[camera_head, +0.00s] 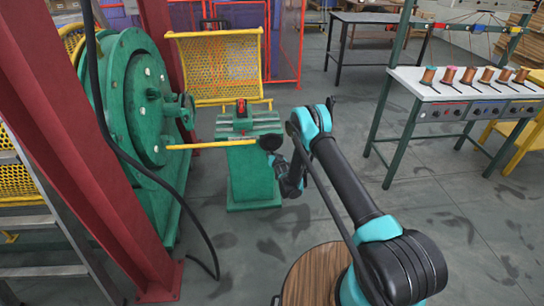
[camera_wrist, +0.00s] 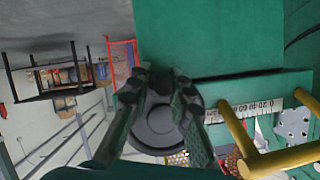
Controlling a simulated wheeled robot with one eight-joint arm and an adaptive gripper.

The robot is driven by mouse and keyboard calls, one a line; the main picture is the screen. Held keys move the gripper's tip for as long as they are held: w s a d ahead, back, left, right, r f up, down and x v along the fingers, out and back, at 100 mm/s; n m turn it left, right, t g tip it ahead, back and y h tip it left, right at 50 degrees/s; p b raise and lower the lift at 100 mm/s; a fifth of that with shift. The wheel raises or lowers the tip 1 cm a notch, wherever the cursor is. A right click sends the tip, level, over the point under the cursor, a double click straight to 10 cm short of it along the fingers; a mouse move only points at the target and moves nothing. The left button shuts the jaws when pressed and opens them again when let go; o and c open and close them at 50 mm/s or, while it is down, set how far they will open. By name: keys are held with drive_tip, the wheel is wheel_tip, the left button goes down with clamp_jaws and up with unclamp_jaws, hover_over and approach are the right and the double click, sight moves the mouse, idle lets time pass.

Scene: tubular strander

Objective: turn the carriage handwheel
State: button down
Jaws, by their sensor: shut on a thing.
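The carriage handwheel (camera_head: 271,143) is a dark round disc on the right side of the green carriage (camera_head: 248,124). In the wrist view the handwheel (camera_wrist: 158,134) is a grey-black disc with a rim and a raised centre. My gripper (camera_head: 280,157) is at the handwheel, partly hidden by my arm in the head view. In the wrist view the two fingers of my gripper (camera_wrist: 162,92) reach over the handwheel from either side of its hub and are shut on it. The exact contact at the fingertips is hard to make out.
A green pedestal (camera_head: 250,178) stands under the carriage. A yellow rod (camera_head: 205,145) runs left to the large green wheel (camera_head: 135,100). A white scale (camera_wrist: 238,108) and yellow bar (camera_wrist: 235,130) lie right of the handwheel. A spool bench (camera_head: 455,85) stands right; open floor lies between.

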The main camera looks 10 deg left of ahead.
sight(270, 138)
drive_tip(key=c, duration=1.4)
unclamp_jaws()
drive_tip(key=shift+r, duration=0.1)
wheel_tip(270, 138, up, 10)
drive_tip(key=shift+f, duration=0.1)
